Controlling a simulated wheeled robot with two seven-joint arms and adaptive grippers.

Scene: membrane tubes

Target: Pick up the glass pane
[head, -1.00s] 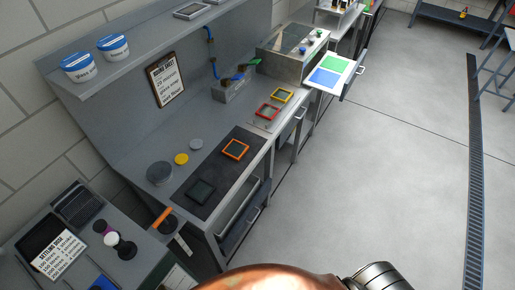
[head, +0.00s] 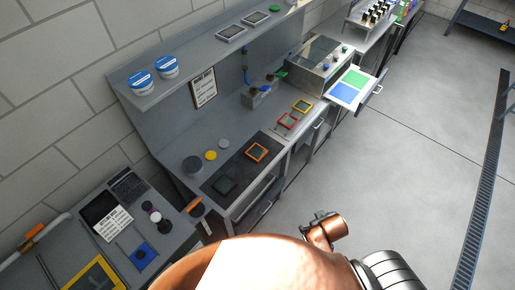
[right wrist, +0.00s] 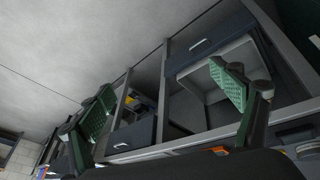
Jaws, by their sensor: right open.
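Several small framed squares could include the glass pane, but I cannot tell which one it is. In the head view an orange frame (head: 257,152) and a dark square (head: 224,184) lie on the black mat (head: 238,168). A red frame (head: 288,121) and a yellow frame (head: 302,106) lie further along the bench. Two grey-framed panes (head: 231,33) rest on the upper shelf. My right gripper (right wrist: 168,105) is open and empty in the right wrist view, its green pads wide apart, with bench drawers beyond. My left gripper is out of view.
The steel bench (head: 226,133) runs along the wall. A drawer with blue and green panels (head: 347,93) sticks out at its far end. Two white tubs (head: 140,82) stand on the shelf. A side table with a yellow frame (head: 95,273) is at lower left. The floor (head: 405,150) is clear.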

